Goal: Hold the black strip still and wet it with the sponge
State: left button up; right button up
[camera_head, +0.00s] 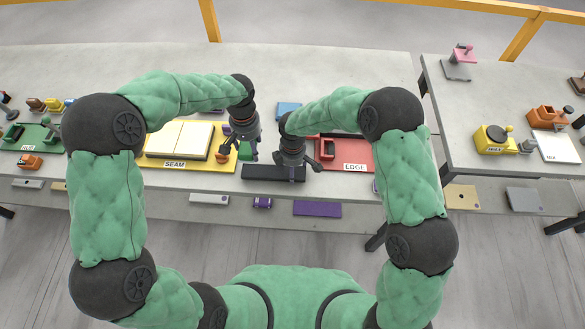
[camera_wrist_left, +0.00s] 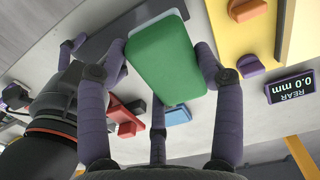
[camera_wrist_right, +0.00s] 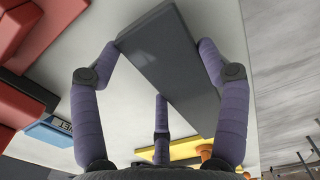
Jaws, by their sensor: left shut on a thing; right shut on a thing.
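The black strip (camera_head: 262,172) lies flat near the front edge of the stone slab, between the yellow SEAM board and the red EDGE board. My right gripper (camera_head: 292,170) is shut on it; the right wrist view shows the strip (camera_wrist_right: 172,62) between my fingers (camera_wrist_right: 160,55). My left gripper (camera_head: 245,148) is shut on the sponge (camera_wrist_left: 165,58), a green block with a pale face. The sponge is just beside or above the strip (camera_wrist_left: 108,32) in the left wrist view; whether they touch cannot be told. My arms and fingers hide part of the strip.
The SEAM board (camera_head: 183,163) carries cream plates. The red EDGE board (camera_head: 357,154) is close right of my right gripper. A blue block (camera_head: 288,108) lies behind. A small display (camera_wrist_left: 291,86) reads 0.0 mm. A side table (camera_head: 500,110) stands at right.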

jog(key=shift+f, duration=0.4)
dwell(0.5)
jog(key=o, duration=1.7)
jog(key=shift+c, duration=0.2)
jog(key=c, duration=1.7)
jog(key=o, duration=1.7)
jog(key=c, duration=1.7)
